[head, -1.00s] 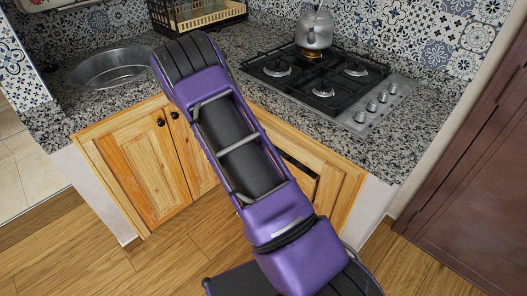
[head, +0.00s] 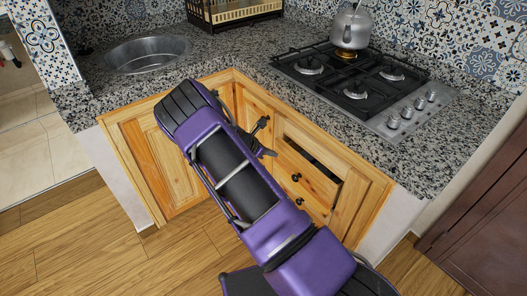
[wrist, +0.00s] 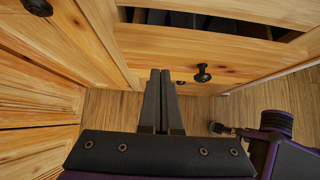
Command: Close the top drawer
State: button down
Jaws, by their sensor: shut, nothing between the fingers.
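The top drawer (head: 318,187) is a light wooden front in the cabinet below the cooktop. It stands partly open, with a dark gap along its upper edge. In the wrist view its front (wrist: 250,52) has a round black knob (wrist: 202,73), and the dark inside shows above it. My gripper (wrist: 160,72) is shut and empty, its fingertips near the drawer front, left of the knob. Whether they touch the wood I cannot tell. In the head view my gripper (head: 272,153) shows beside the drawer's left end, partly hidden behind my purple arm.
A wooden cabinet door (head: 140,160) is at the left, and my arm covers part of the cabinets. The granite counter (head: 230,55) above holds a sink (head: 148,54), a cooktop (head: 350,80) and a kettle (head: 350,28). A brown cabinet (head: 490,205) stands at the right. Wooden floor lies in front.

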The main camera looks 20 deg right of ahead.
aim_at(289, 147)
jog(key=shift+w+d+f, duration=0.1)
jog(key=shift+w+d, duration=0.15)
jog(key=shift+d, duration=0.45)
jog(key=shift+w+d, duration=0.25)
jog(key=shift+d, duration=0.4)
jog(key=shift+w+d+f, duration=0.1)
jog(key=shift+w+d, duration=0.15)
jog(key=shift+d, duration=0.45)
jog(key=shift+w+d+b, duration=0.2)
jog(key=shift+w+d, duration=0.05)
jog(key=shift+d, duration=0.4)
jog(key=shift+w+d+b, duration=0.15)
jog(key=shift+w+d, duration=0.05)
jog(key=shift+d, duration=0.45)
